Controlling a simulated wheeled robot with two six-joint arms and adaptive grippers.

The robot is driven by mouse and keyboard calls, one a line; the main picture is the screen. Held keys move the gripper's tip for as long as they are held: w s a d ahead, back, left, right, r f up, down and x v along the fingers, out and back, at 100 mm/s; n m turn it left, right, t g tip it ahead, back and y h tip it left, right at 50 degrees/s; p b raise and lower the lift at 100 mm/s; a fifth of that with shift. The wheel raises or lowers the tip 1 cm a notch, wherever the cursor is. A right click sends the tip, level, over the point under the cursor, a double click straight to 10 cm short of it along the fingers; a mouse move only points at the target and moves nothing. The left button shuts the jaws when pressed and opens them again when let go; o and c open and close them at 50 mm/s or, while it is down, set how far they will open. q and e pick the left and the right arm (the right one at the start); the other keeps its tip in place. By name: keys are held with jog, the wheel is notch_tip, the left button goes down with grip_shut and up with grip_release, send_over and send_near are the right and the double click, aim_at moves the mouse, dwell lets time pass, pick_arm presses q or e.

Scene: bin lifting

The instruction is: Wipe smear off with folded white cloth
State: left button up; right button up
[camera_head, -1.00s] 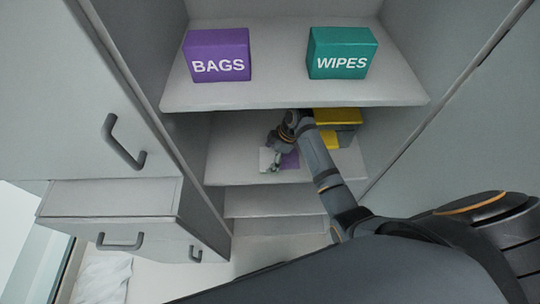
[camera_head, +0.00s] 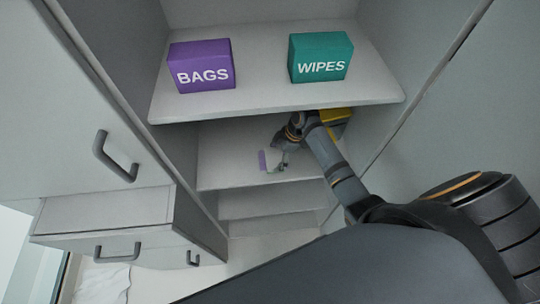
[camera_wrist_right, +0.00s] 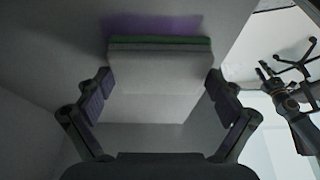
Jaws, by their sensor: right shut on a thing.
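The purple smear (camera_head: 262,160) is a narrow upright strip on the shelf below the boxes, just left of my right gripper (camera_head: 280,166). In the right wrist view the smear (camera_wrist_right: 165,23) lies beyond the far edge of the folded white cloth (camera_wrist_right: 155,90), which has a green strip along that edge. My right gripper (camera_wrist_right: 158,98) is shut on the cloth, one finger at each side. The cloth is at the shelf surface; whether it presses on it I cannot tell. My left gripper (camera_wrist_right: 268,76) shows small at the right of the wrist view, its jaws unclear.
A purple BAGS box (camera_head: 201,66) and a teal WIPES box (camera_head: 320,57) stand on the shelf above. A yellow thing (camera_head: 338,118) is partly hidden behind my right arm. Cabinet side walls bound the shelf. Drawers (camera_head: 110,215) stand at the left.

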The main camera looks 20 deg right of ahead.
aim_at(290, 160)
jog(key=shift+s+d, duration=0.3)
jog(key=shift+d, duration=0.55)
jog(key=shift+s+d+p, duration=0.2)
jog(key=shift+d+p, duration=0.1)
jog(key=shift+d, duration=0.4)
jog(key=shift+s+d+p, duration=0.2)
jog(key=shift+d+p, duration=0.05)
jog(key=shift+d, duration=0.45)
jog(key=shift+s+d, duration=0.15)
jog(key=shift+d, duration=0.4)
jog(key=shift+a+f, duration=0.1)
jog(key=shift+w+a, duration=0.3)
jog(key=shift+a, duration=0.7)
jog(key=shift+w+a, duration=0.3)
jog(key=shift+a, duration=0.65)
jog(key=shift+w+a, duration=0.25)
jog(key=shift+a, duration=0.7)
jog(key=shift+w+a, duration=0.2)
jog(key=shift+a, duration=0.7)
